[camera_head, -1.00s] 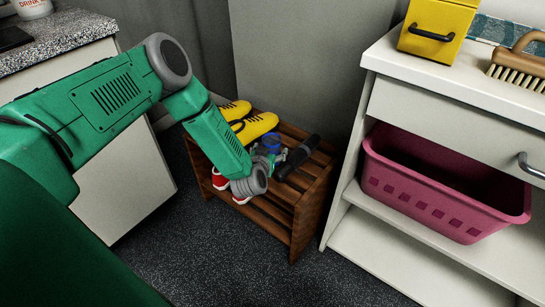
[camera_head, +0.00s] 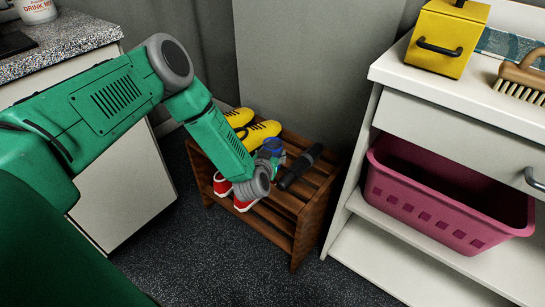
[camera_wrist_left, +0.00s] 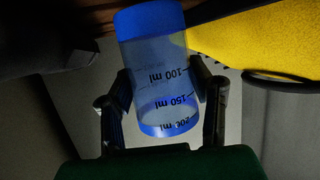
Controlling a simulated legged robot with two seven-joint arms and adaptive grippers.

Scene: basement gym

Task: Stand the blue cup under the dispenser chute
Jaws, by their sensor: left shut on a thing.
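The blue cup (camera_wrist_left: 155,75) is clear-walled, with a broad blue band, a blue edge and dark ml marks that appear upside down in the left wrist view. My left gripper (camera_wrist_left: 160,92) has a finger on each side of the cup and is shut on it. In the head view, the cup (camera_head: 272,146) shows as a small blue shape at my left gripper (camera_head: 270,160), over the wooden rack. I cannot tell whether its base touches the slats. My right gripper is not in view. I see no dispenser chute in these frames.
Red shoes (camera_head: 222,186) are below. A white cabinet (camera_head: 440,103) with a pink basket (camera_head: 440,205) stands right; a speckled counter (camera_head: 70,38) stands left.

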